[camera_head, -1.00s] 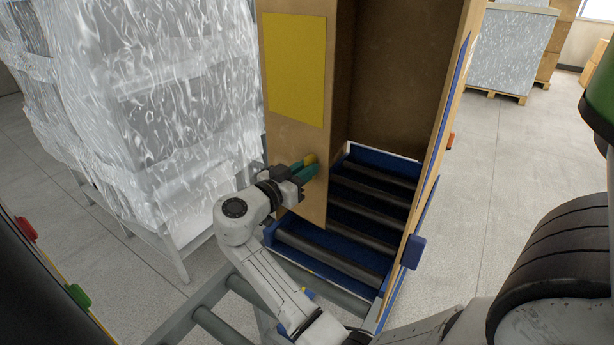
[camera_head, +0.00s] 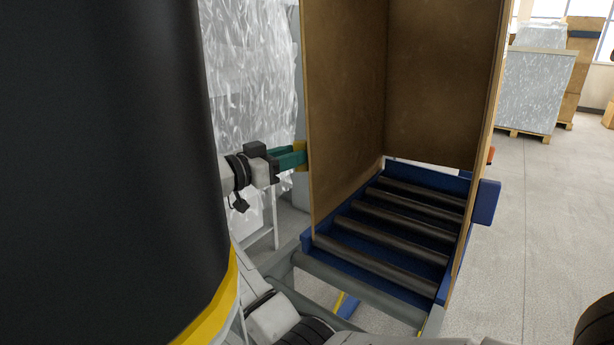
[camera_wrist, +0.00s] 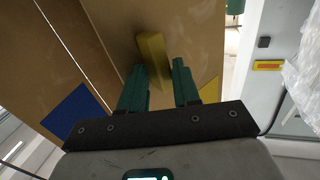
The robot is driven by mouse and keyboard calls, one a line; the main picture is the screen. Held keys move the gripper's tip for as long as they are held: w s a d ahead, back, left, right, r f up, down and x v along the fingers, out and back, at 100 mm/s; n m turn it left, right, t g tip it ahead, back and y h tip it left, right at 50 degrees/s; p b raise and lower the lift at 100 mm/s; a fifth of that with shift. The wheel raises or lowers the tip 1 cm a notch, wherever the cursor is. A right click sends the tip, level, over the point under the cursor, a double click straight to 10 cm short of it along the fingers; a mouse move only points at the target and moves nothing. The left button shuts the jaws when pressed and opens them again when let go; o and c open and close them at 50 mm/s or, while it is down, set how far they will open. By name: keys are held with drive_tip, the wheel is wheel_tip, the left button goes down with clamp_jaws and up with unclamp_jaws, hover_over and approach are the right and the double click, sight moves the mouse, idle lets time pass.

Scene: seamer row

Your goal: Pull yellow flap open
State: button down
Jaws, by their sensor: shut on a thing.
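The flap (camera_head: 345,110) is a tall brown panel at the left of a tall brown box-like opening. My gripper (camera_head: 293,157) has green fingers shut on this handle, at the left of the flap. In the wrist view the fingers (camera_wrist: 160,82) stand either side of the handle. The flap's outer face is hidden in the head view.
A blue-framed bed of dark rollers (camera_head: 390,235) lies at the foot of the opening. A wrapped pallet stack (camera_head: 250,70) stands close behind my gripper. A blue block (camera_head: 484,202) juts out at the right side. Open floor (camera_head: 550,220) lies to the right.

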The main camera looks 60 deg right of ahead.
drive_tip(key=shift+w+d+f+m+g+y+b, duration=0.15)
drive_tip(key=shift+w+m+g+y+b, duration=0.3)
drive_tip(key=shift+w+g+b, duration=0.35)
drive_tip(key=shift+w+d+m+g+y+b, duration=0.15)
drive_tip(key=shift+w+m+g+y+b, duration=0.35)
drive_tip(key=shift+w+b, duration=0.55)
drive_tip(key=shift+w+d+f+m+g+y+b, duration=0.15)
drive_tip(key=shift+w+m+g+y+b, duration=0.25)
drive_tip(key=shift+w+g+b, duration=0.5)
drive_tip(key=shift+w+r, duration=0.1)
drive_tip(key=shift+w, duration=0.15)
drive_tip(key=c, duration=1)
unclamp_jaws()
drive_tip(key=shift+c, duration=0.2)
drive_tip(key=shift+a, duration=0.1)
drive_tip(key=v, duration=0.7)
drive_tip(key=shift+o, duration=0.2)
drive_tip(key=shift+w+a, duration=0.15)
